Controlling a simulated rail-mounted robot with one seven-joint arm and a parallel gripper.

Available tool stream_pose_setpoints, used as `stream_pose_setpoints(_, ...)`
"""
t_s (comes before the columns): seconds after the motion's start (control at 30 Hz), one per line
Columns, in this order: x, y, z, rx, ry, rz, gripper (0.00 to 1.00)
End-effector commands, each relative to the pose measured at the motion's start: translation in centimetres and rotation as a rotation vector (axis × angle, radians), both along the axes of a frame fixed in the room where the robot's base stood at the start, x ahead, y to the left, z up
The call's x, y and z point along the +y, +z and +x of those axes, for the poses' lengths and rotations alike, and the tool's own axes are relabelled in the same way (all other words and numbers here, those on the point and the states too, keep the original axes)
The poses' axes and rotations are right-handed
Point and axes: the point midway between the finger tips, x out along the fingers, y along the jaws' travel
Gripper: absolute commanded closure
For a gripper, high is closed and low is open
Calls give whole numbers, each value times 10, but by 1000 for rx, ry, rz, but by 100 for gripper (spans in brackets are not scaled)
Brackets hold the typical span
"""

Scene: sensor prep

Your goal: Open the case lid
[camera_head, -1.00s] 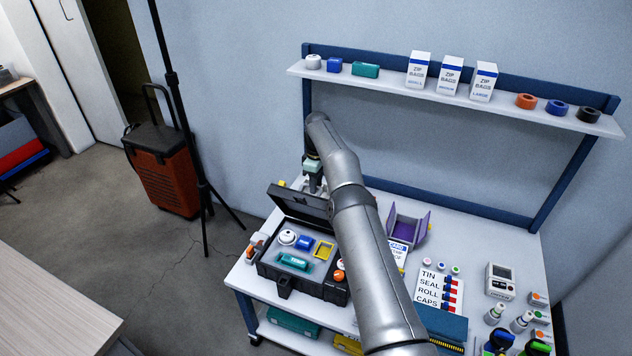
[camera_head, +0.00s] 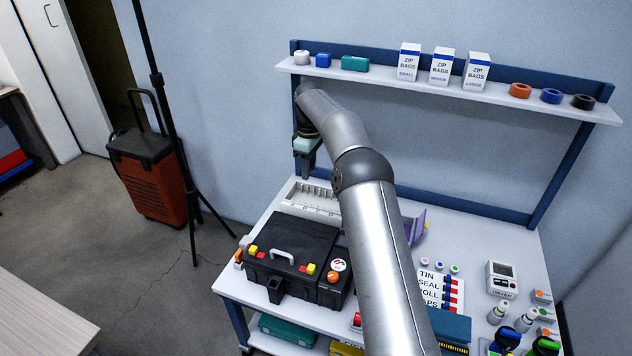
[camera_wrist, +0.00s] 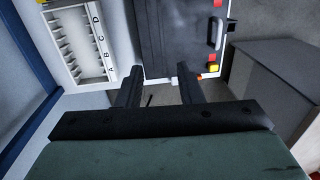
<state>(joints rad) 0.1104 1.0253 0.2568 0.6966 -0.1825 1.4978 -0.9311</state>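The black case (camera_head: 325,292) stands on the front left of the workbench. Its lid (camera_head: 300,235) lies down over the case, hiding the items inside. The lid has a pale handle (camera_head: 282,257) and red and yellow pieces near its front corners. In the wrist view the lid (camera_wrist: 172,38) is a dark panel at top centre, with the handle at its right. My gripper (camera_head: 306,170) is raised behind and above the case, clear of the lid. In the wrist view its two fingers (camera_wrist: 160,88) are apart with nothing between them.
A white lettered compartment tray (camera_head: 315,200) lies behind the case. A purple holder (camera_head: 418,228) and a sign card (camera_head: 437,290) are right of it, partly behind my arm. A wall shelf (camera_head: 390,84) with boxes and tape rolls runs above. A tripod stands left of the bench.

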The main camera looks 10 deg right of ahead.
Motion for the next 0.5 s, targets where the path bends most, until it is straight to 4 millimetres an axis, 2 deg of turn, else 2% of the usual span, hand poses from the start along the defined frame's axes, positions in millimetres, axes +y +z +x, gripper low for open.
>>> stream_pose_setpoints(0.1, 0, 18, -18, -1, 0, -1, 67)
stream_pose_setpoints(0.5, 1, 47, -85, -2, 0, 0, 67)
